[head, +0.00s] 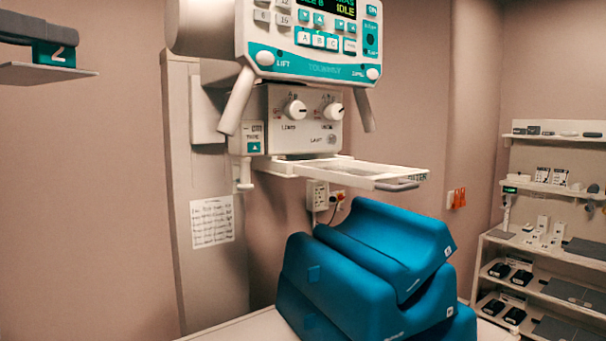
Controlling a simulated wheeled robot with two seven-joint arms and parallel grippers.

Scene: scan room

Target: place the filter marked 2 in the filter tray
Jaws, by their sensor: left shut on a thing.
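My left gripper (50,36) is at the top left corner, shut on the filter marked 2 (50,73). The filter is a flat grey plate with a teal grip block bearing a white 2. It is held roughly level in the air, cut off by the left picture edge. The filter tray (382,182) is a pale open frame with a grey front handle, sticking out to the right below the machine's knob panel. The filter is well to the left of the tray and higher in the picture, apart from it. My right gripper is not in view.
The machine head with its teal control panel (312,68) and two angled handles hangs above the tray. Blue cushions (370,270) are stacked on a pale table below it. Shelves (555,190) with small items stand at the right. The space left of the column is clear.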

